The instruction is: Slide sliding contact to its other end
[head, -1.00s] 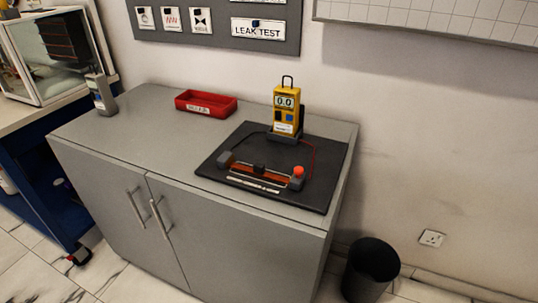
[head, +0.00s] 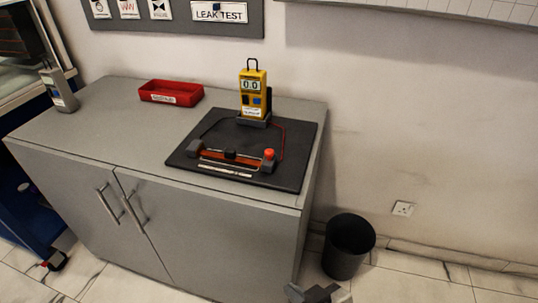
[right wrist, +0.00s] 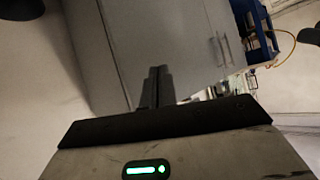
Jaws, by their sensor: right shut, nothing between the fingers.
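My right gripper (head: 318,291) shows at the bottom edge of the head view, low and far from the contact. In the right wrist view its fingers (right wrist: 157,87) are together and empty. My left gripper is not in view.
A red tray (head: 171,93) sits on the cabinet top (head: 120,113) at the back left. A grey handheld device (head: 59,90) stands at the left end. A black bin (head: 348,247) is on the floor right of the cabinet. The cabinet's front left top is clear.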

